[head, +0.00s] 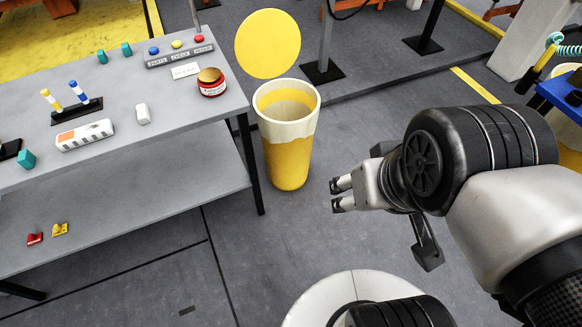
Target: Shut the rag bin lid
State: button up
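The rag bin (288,160) is a tall yellow bin with a cream upper band, standing on the floor beside the grey table. Its round yellow lid (267,43) stands up at the back of the rim, so the bin is open. I see a yellow inside but no rags that I can make out. My gripper (336,194) is to the right of the bin and apart from it, pointing left. Its two fingertips are parted with a small gap, and nothing shows between them.
The grey table (230,95) with a lower shelf stands close on the bin's left. A red jar (211,82) sits near the table edge by the lid. Dark metal posts (322,70) rise behind the bin. The floor between bin and gripper is clear.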

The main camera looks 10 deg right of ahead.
aim_at(267, 42)
jog(key=i+j, duration=0.1)
jog(key=i, duration=0.55)
jog(key=i+j+z, duration=0.1)
jog(key=i, duration=0.6)
jog(key=i+j, duration=0.15)
jog(key=i, duration=0.5)
jog(key=l+z, duration=0.05)
